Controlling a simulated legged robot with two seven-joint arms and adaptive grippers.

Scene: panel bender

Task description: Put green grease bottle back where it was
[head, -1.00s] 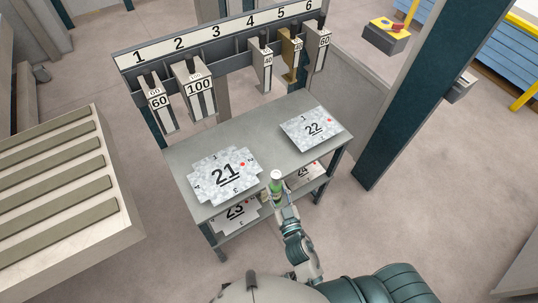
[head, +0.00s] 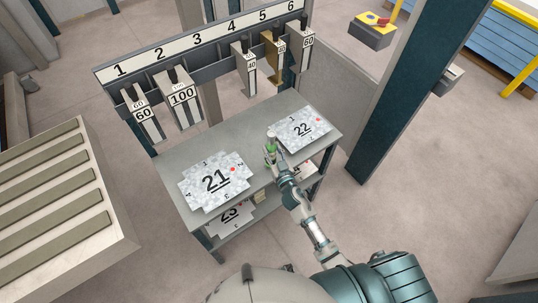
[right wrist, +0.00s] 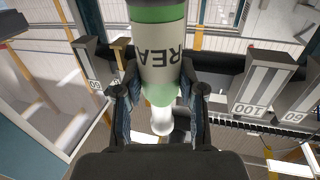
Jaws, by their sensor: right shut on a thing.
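The green grease bottle (head: 271,149) is small in the head view, with a pale top, over the table (head: 185,150) just left of the plate marked 22 (head: 300,129). My right gripper (head: 272,158) is shut on it. The right wrist view shows the bottle (right wrist: 158,60) close up, with a pale label, green bands and a white nozzle, between the two fingers of my right gripper (right wrist: 160,103). I cannot tell whether its base touches the tabletop. My left gripper is not in view.
The plate marked 21 (head: 214,181) lies at the table's left front. Above the back edge, a numbered rack (head: 205,45) holds several hanging tools. More plates lie on the lower shelf. A dark post (head: 395,110) stands right of the table. The tabletop behind the plates is clear.

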